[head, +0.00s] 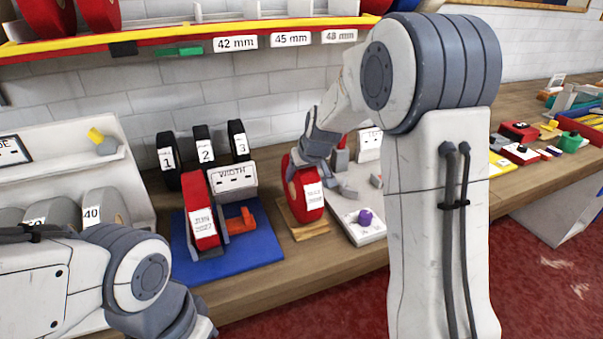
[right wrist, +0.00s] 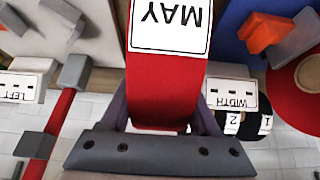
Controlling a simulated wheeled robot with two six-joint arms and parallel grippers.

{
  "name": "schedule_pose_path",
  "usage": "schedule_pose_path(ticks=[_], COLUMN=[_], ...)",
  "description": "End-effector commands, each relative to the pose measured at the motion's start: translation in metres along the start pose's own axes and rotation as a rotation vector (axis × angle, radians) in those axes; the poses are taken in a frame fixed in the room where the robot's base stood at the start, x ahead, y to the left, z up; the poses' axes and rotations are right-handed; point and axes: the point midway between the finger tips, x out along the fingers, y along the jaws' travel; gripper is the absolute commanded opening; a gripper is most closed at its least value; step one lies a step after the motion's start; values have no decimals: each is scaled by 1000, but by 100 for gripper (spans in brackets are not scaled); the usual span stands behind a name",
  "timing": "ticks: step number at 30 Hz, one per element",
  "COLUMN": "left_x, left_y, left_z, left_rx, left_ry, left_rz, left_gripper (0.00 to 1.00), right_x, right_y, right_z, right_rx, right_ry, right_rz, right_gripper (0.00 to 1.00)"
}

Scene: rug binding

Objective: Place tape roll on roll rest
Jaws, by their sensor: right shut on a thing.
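A red tape roll (head: 293,190) with a white label stands upright, its lower edge at the tan wooden roll rest (head: 311,234). I cannot tell whether it touches the rest or hangs just above it. My right gripper (head: 312,160) is shut on the roll's upper part. In the right wrist view the red tape roll (right wrist: 165,85), its label reading "MAY", sits between the two fingers of my right gripper (right wrist: 163,112). My left arm comes in at the lower left, and its fingers are out of the picture.
Left of the rest, a blue board (head: 255,247) carries another red roll (head: 205,231), an orange piece (head: 240,220) and a WIDTH sign (head: 232,180). Black rolls numbered 1 to 3 stand behind. Right of the rest is a white device with a purple knob (head: 365,217). A yellow-edged shelf hangs above.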

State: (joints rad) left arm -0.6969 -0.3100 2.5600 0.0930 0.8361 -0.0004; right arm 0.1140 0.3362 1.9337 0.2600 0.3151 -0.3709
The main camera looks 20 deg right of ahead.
Motion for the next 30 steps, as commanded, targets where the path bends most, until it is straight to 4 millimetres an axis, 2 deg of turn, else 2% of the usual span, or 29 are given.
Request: schedule_pose_path(ticks=[1,2,3,4,13,17,20,30], left_x=[3,3,2,2,2,-2,0,2], left_y=[0,0,0,0,0,0,0,0], left_z=[0,0,0,0,0,0,0,0], left_rx=[0,0,0,0,0,0,0,0], left_ry=[0,0,0,0,0,0,0,0], left_rz=[0,0,0,0,0,0,0,0], left_gripper=[0,0,0,0,0,0,0,0], right_x=[2,2,2,2,1,-5,-20,-92], right_y=[0,0,0,0,0,0,0,0], right_z=[0,2,1,1,1,-2,-2,-1], right_rx=[0,0,0,0,0,-1,-2,0], right_ry=[4,0,0,0,0,1,5,4], right_rz=[1,0,0,0,0,0,0,1], right_gripper=[0,66,81,92,92,92,92,92])
